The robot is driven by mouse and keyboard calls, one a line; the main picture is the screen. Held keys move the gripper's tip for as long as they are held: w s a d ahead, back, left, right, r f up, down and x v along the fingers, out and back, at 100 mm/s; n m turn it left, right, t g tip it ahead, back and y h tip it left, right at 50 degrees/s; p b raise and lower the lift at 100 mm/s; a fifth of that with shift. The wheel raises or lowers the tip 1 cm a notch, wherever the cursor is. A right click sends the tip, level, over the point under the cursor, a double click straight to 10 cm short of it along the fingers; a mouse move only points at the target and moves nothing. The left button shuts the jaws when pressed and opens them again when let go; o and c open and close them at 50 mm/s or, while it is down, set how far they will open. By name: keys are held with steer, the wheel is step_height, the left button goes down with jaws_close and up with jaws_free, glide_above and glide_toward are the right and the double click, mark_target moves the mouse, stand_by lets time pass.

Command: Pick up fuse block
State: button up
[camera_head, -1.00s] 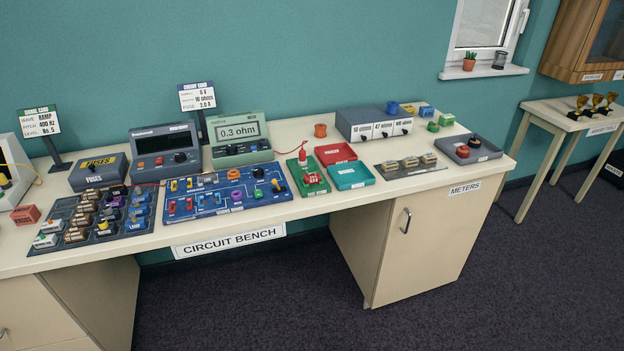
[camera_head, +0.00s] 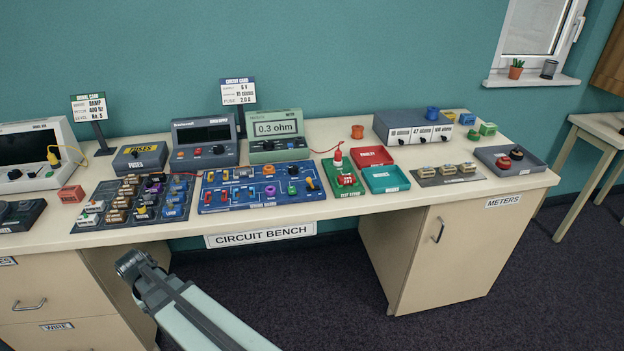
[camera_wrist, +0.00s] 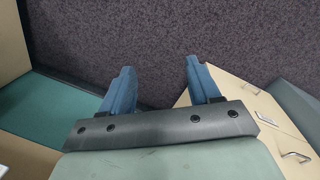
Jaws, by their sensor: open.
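No item has a readable name that marks it as the fuse block. Several tan blocks (camera_head: 446,170) stand in a row on a dark mat at the right of the bench and may be fuse blocks; their labels are too small to read. My gripper (camera_wrist: 160,64) is open and empty in the wrist view, with two blue fingers apart over dark carpet. The head view shows part of my arm in front of the bench, but not the fingers.
Meters and card stands line the back. The floor in front is open.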

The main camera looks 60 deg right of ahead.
steer(key=w+d+r+t, duration=0.1)
steer(key=w+r, duration=0.2)
steer(key=r, duration=0.3)
steer(key=w+d+r+m+t, duration=0.1)
steer(key=w+r, duration=0.1)
steer(key=r, duration=0.4)
steer(key=w+d+r, duration=0.1)
steer(key=w+r, duration=0.2)
steer(key=r, duration=0.3)
steer(key=w+d+r+m+t+h, duration=0.15)
steer(key=w+d+r+m, duration=0.35)
steer(key=d+r, duration=0.6)
steer(key=m+g, duration=0.6)
steer(key=m, duration=1.3)
glide_toward(345, 177)
steer(key=x, duration=0.3)
steer(key=shift+d+h, duration=0.1)
steer(key=shift+h, duration=0.15)
steer(key=shift+a+x, duration=0.2)
steer(key=shift+x, duration=2.4)
